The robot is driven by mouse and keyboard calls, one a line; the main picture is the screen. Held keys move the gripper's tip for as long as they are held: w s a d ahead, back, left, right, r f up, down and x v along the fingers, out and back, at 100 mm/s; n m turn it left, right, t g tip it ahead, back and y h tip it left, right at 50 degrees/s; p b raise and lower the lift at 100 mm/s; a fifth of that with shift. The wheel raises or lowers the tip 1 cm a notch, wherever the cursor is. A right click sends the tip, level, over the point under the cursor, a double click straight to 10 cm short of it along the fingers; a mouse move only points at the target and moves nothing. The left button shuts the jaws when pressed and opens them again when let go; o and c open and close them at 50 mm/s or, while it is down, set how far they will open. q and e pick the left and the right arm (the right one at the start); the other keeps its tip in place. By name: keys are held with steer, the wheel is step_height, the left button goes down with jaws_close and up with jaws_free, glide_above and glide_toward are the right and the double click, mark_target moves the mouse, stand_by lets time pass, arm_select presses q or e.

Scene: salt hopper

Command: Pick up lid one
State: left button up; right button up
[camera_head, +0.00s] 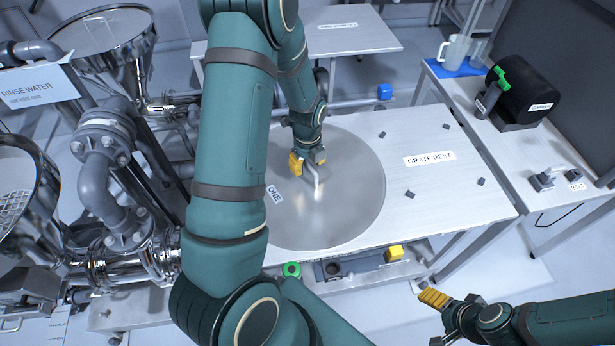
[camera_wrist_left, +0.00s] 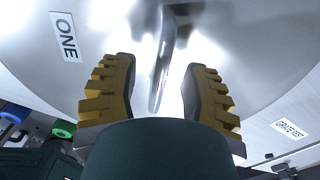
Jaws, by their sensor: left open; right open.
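Lid one (camera_head: 345,205) is a large round steel disc lying flat on the steel table, with a "ONE" label and an upright bar handle (camera_head: 316,183) near its middle. My left gripper (camera_head: 307,163) is over the lid, right at the handle. In the left wrist view the lid (camera_wrist_left: 115,30) fills the background, and the handle (camera_wrist_left: 161,65) shows in the gap between the two open yellow-padded fingers of the left gripper (camera_wrist_left: 160,85). My right gripper (camera_head: 445,308) is open and empty, low at the front right, off the table.
The table's right part carries a "GRATE REST" label (camera_head: 429,158) and several small dark blocks. Steel hoppers and pipes (camera_head: 105,150) stand on the left. A side table on the right holds a pitcher (camera_head: 454,52) and a black cylinder (camera_head: 520,97). My left arm hides the lid's left edge.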

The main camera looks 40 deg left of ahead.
arm_select(q)
steer(key=shift+f, duration=0.15)
jaws_close()
